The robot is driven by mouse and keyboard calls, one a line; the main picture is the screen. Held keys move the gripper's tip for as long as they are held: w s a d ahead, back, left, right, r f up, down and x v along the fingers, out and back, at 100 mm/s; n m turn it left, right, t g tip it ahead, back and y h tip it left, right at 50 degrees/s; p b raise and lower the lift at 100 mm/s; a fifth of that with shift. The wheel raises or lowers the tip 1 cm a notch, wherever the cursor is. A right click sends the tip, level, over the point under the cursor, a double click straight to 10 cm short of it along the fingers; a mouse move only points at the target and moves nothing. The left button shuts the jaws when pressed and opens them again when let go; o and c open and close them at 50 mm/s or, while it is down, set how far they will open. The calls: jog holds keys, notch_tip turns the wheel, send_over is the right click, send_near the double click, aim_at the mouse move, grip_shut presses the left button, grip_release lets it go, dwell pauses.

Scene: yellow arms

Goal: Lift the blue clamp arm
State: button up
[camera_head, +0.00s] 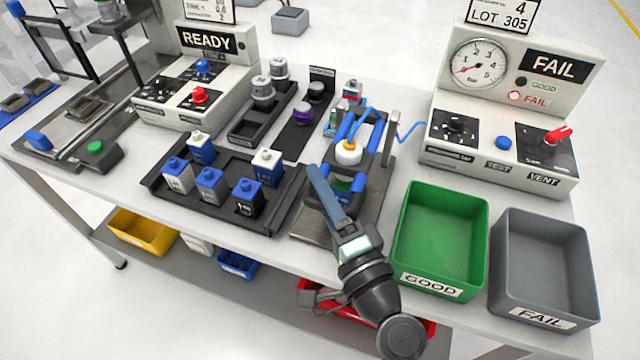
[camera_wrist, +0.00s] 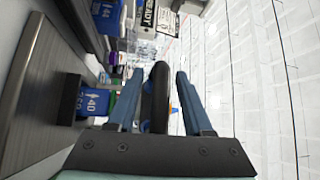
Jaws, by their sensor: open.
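The test fixture (camera_head: 385,150) stands mid-table with blue bars, the blue clamp arm (camera_head: 376,134), around a white cap with an orange top (camera_head: 348,152). My gripper (camera_head: 315,170) reaches over the table's front edge, its blue-grey fingers close in front of the fixture. In the wrist view my gripper (camera_wrist: 158,75) is open, with a finger on each side of a dark rounded bar (camera_wrist: 158,95). A little blue shows beside this bar. The bar looks free of both fingers; how deep it sits between them I cannot tell. My fingers hide part of the fixture's front.
A black rack (camera_head: 215,215) of blue and white blocks lies left of my gripper. The green GOOD bin (camera_head: 440,240) and grey FAIL bin (camera_head: 545,265) stand to the right. The gauge panel (camera_head: 500,150) shows FAIL behind them; the READY panel (camera_head: 195,95) is back left.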

grip_shut()
